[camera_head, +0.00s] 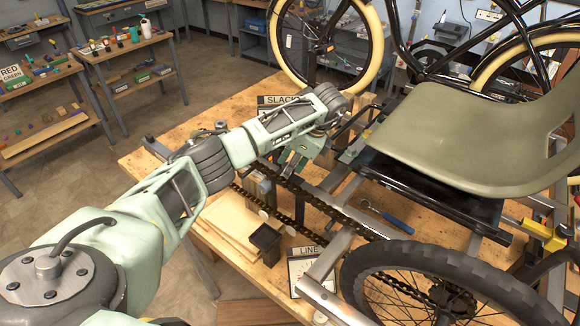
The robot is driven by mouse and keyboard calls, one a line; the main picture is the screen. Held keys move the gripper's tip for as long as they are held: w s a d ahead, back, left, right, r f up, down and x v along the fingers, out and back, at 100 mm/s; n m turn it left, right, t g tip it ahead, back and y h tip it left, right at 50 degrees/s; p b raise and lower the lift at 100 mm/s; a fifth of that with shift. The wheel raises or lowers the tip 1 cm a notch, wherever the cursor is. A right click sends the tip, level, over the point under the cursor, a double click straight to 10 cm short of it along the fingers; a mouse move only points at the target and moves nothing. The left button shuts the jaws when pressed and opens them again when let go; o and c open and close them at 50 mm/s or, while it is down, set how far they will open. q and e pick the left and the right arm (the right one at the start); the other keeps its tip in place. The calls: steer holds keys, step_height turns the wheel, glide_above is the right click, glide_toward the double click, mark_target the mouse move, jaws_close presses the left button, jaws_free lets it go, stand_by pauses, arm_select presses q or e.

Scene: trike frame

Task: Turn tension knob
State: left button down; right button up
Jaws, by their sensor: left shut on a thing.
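My left gripper (289,164) reaches down beside the chain (318,202) of the trike frame, below the SLACK sign (277,100). It is shut on a small part that its own fingers and wrist hide. I cannot make out the tension knob itself, nor how far it is turned. The chain runs from near the gripper toward the rear wheel (400,262). A LINE sign (306,262) stands near the chain's lower side. My right gripper is not in view.
The grey-green seat (460,135) is close on the right. A blue-handled wrench (385,215) lies on the wooden bench (220,110). A black open box (265,243) stands below the gripper. Side tables with parts (125,65) stand at the left, with clear floor between.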

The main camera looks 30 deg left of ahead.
arm_select(q)
steer(key=shift+s+f, duration=0.15)
steer(key=shift+f, duration=0.05)
steer(key=shift+s+a+f+m+t+b, duration=0.1)
steer(key=shift+m+t+b, duration=0.2)
steer(key=shift+m+b, duration=0.5)
steer(key=m+t+b, duration=0.1)
steer(key=m+b, duration=0.1)
steer(key=shift+s+f+m, duration=0.1)
steer(key=shift+f+m, duration=0.05)
steer(key=shift+m, duration=0.25)
steer(key=m+t+b, duration=0.1)
steer(key=m+b, duration=0.2)
steer(key=m+t+h+b, duration=0.1)
steer(key=m+b, duration=0.2)
steer(key=m+t+b, duration=0.1)
steer(key=m+b, duration=0.2)
steer(key=shift+s+a, duration=0.15)
steer(key=shift+a, duration=0.25)
steer(key=m+h+b, duration=0.1)
steer(key=m+b, duration=0.1)
steer(key=shift+a+m+t, duration=0.1)
steer(key=shift+m+t, duration=0.2)
steer(key=shift+m, duration=0.1)
steer(key=shift+a+r+m+h+b, duration=0.15)
steer(key=shift+m+h+b, duration=0.3)
steer(key=shift+m, duration=0.45)
steer(key=shift+r+m+h+b, duration=0.2)
steer(key=shift+m+h+b, duration=0.25)
steer(key=shift+m, duration=0.45)
